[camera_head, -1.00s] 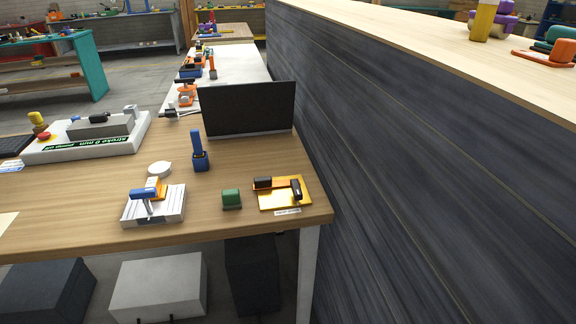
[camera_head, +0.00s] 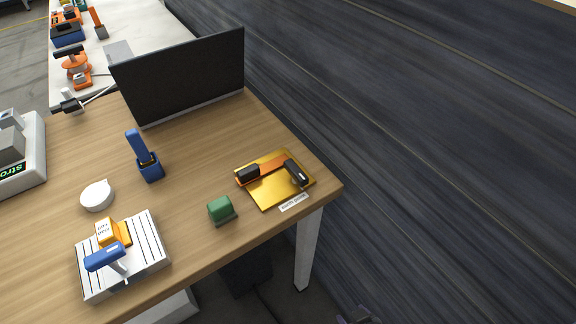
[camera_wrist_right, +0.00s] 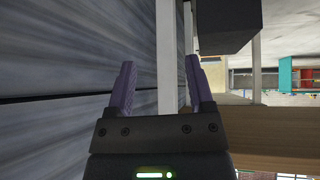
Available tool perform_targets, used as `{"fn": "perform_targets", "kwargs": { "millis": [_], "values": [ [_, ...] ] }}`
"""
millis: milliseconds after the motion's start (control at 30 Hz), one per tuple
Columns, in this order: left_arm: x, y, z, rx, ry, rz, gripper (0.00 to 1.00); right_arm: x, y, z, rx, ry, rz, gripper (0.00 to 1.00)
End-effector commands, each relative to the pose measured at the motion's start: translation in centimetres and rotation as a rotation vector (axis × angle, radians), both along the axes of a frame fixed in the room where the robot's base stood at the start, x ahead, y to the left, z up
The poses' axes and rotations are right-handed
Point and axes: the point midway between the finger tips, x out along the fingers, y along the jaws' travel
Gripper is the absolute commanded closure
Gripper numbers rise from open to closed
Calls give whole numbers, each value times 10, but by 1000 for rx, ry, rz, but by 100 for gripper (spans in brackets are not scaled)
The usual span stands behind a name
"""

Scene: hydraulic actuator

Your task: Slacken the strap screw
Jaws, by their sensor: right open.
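No part is clearly marked as the strap screw. A blue-handled T-shaped screw (camera_head: 106,257) stands at the near left on a grey slotted plate (camera_head: 151,256), next to an orange block (camera_head: 113,232). A gold tray (camera_head: 277,191) at the table's right corner holds an orange tool with black ends (camera_head: 270,172). My right gripper (camera_head: 358,316) barely shows at the bottom edge, off the table and clear of these things. In the right wrist view its purple fingers (camera_wrist_right: 158,85) are apart with nothing between them. My left gripper is not in view.
A green block (camera_head: 221,209), a white round piece (camera_head: 97,195) and a blue holder (camera_head: 147,164) stand on the wooden table. A black screen (camera_head: 185,78) stands behind. A dark panelled wall (camera_head: 430,130) runs along the right. The table's middle is mostly bare.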

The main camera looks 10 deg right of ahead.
Motion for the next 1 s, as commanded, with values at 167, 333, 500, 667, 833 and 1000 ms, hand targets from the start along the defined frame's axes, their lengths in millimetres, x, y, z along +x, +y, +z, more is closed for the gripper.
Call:
{"fn": "perform_targets", "kwargs": {
  "millis": [167,333,500,667,833,1000],
  "values": [
    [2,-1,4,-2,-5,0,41,75,7,69,79,-307,26,32],
    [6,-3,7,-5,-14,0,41,134,20,164,180,-638,111,32],
    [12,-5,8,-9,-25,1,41,155,32,231,247,-835,207,32],
    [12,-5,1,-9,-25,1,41,177,41,235,256,-854,217,32],
    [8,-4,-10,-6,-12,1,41,215,53,233,255,-852,215,32],
    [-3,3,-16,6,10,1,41,240,62,233,254,-849,215,32]
  ]
}}
